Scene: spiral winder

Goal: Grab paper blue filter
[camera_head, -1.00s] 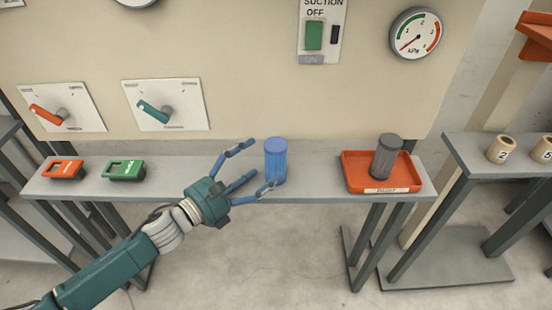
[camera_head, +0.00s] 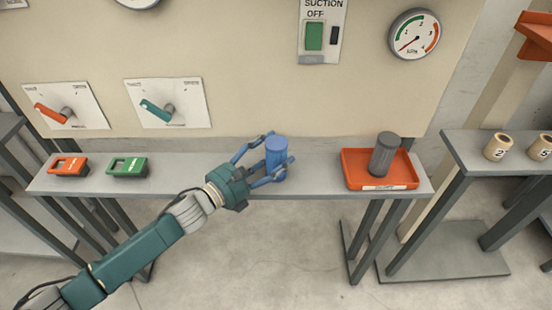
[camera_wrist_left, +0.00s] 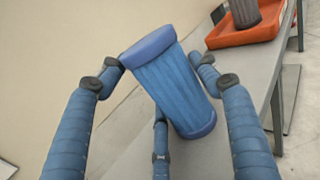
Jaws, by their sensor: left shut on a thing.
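The blue paper filter (camera_head: 276,152) is a pleated cylinder with smooth blue end caps. My right gripper is not in view.
An orange tray (camera_head: 352,181) holding a grey filter (camera_head: 384,154) is to the right. The panel wall behind carries levers, a suction switch (camera_head: 314,36) and a gauge (camera_head: 414,35). Numbered rolls (camera_head: 498,147) stand on the right shelf.

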